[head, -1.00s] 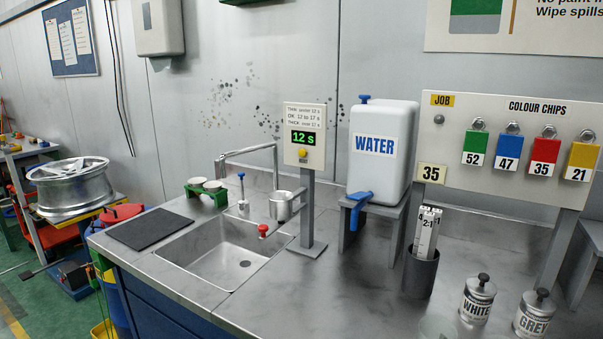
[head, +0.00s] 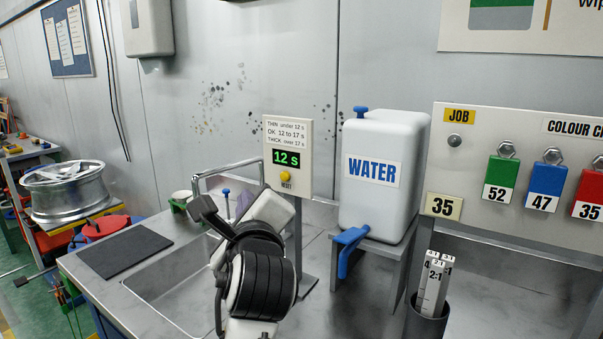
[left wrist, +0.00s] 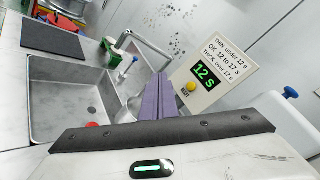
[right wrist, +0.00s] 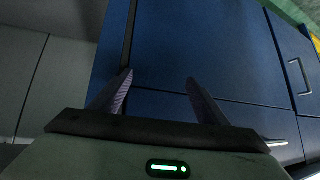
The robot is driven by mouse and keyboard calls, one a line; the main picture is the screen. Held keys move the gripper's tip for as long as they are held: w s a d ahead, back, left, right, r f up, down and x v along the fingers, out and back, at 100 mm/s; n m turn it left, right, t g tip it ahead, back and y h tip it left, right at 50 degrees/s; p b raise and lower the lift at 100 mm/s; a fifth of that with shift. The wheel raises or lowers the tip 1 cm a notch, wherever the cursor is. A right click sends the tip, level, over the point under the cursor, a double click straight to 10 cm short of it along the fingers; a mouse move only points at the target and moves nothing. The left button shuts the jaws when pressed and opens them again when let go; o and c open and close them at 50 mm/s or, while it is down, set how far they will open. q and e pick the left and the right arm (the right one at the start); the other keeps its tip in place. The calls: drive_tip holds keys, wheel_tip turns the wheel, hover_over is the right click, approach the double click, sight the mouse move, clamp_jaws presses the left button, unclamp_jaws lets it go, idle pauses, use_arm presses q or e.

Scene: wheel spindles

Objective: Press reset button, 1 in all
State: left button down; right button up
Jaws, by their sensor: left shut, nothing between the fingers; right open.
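The timer sign (head: 289,157) stands on a grey post by the sink and its green display reads 12 s. The yellow reset button (head: 285,177) sits under the display, above the word RESET. In the left wrist view the button (left wrist: 191,87) shows just right of the fingertips. My left gripper (left wrist: 163,78) is shut and empty, its fingers together and pointing towards the sign, apart from the button as far as I can tell. My right gripper (right wrist: 158,80) is open and empty, facing blue cabinet fronts (right wrist: 200,60).
The water container (head: 385,170) with its blue tap (head: 350,240) stands on a stand right of the sign. The sink (head: 165,285) and tap lie left. The colour chip board (head: 500,215) is further right.

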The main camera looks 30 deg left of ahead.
sight(285, 176)
use_arm(q)
drive_tip(key=w+b, duration=0.2)
drive_tip(key=w, duration=0.3)
drive_tip(key=shift+w+d+r+b, duration=0.15)
drive_tip(key=shift+d+b, duration=0.1)
drive_tip(key=shift+b, duration=0.15)
drive_tip(key=w+p, duration=0.1)
drive_tip(key=w, duration=0.1)
drive_tip(key=shift+w+d+p, duration=0.1)
drive_tip(key=shift+w+p, duration=0.2)
drive_tip(key=shift+w, duration=0.05)
use_arm(e)
drive_tip(key=shift+s+f, duration=0.9)
drive_tip(key=shift+f, duration=0.05)
drive_tip(key=shift+s+f, duration=0.1)
drive_tip(key=shift+s, duration=0.05)
idle(0.4)
use_arm(q)
drive_tip(key=shift+r, duration=0.1)
